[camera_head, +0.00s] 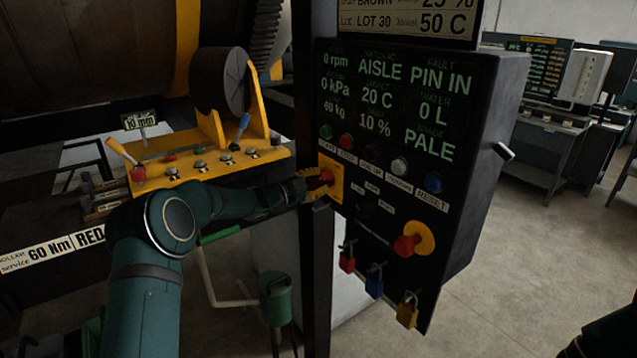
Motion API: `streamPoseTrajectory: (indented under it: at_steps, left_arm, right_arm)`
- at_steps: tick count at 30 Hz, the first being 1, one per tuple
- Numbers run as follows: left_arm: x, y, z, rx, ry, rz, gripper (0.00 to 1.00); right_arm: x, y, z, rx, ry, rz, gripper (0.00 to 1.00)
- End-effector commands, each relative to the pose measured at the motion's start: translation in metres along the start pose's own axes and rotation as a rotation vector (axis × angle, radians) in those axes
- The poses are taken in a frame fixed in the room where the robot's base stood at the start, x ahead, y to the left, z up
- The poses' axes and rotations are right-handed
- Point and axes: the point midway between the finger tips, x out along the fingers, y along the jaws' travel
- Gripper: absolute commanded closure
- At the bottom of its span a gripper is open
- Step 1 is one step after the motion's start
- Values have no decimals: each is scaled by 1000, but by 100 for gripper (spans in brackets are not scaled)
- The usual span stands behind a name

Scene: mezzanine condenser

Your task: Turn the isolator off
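A red handle on a yellow plate (336,186), which looks like the isolator, sits at the left edge of the black control panel (470,120). My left gripper (321,181) reaches in from the left and its fingers are at the red handle. The fingers hide part of the handle, and I cannot tell whether they grip it or only stand around it. The handle's exact angle is also unclear. The panel display reads 0 rpm, AISLE and PIN IN. My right gripper does not show.
A red mushroom button (405,245) on a yellow disc sits lower right on the panel. Red (347,260), blue (374,284) and yellow (407,313) padlocks hang below. A yellow fixture (195,170) with knobs stands left, behind my arm. Open floor lies right.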

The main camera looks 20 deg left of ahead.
Motion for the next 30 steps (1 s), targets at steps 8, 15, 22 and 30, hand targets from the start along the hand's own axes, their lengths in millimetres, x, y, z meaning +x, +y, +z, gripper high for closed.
streamPoseTrajectory:
  at_steps: [8, 15, 22, 30]
  left_arm:
    - [0, 0, 0, 3, 1, -1, 100]
    - [0, 1, 1, 61, 1, -1, 100]
    - [1, 3, 2, 214, 2, -2, 100]
    - [1, 4, 2, 465, 3, -3, 100]
  right_arm:
    - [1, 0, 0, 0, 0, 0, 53]
    - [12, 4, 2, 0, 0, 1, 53]
    - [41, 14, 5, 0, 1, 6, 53]
    - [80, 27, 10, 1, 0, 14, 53]
